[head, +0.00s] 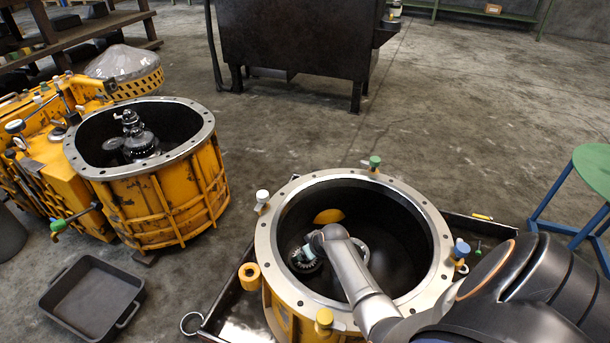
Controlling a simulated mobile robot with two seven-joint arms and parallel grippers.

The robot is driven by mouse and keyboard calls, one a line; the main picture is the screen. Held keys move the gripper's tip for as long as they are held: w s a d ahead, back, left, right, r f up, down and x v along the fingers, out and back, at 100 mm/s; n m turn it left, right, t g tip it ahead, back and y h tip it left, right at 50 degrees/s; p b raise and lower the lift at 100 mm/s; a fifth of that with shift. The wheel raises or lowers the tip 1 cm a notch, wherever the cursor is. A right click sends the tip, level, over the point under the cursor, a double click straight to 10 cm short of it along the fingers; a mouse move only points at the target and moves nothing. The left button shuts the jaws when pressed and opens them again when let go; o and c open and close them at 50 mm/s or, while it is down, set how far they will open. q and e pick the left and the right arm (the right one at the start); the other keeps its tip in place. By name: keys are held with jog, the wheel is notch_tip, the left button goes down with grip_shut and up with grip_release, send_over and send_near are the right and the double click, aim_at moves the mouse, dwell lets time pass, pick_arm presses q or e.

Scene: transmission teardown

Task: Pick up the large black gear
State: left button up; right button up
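A dark toothed gear (304,266) sits inside the round yellow housing (433,222) at the centre right, near the left part of its inner wall. My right arm comes in from the lower right and reaches over the housing rim into the opening. Its gripper (311,247) is at the gear, covering part of it. The fingers are too small and dark to show whether they are open or shut on the gear. My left gripper is not in view.
Coloured knobs, such as a green one (374,163), stand around the housing rim. A second yellow housing (170,200) with dark gears (138,143) stands at left. An empty black tray (92,299) lies on the floor. A green-topped stool (593,168) is at right.

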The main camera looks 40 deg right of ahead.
grip_shut()
dwell(0.6)
dwell(0.7)
jog(key=shift+r, duration=0.1)
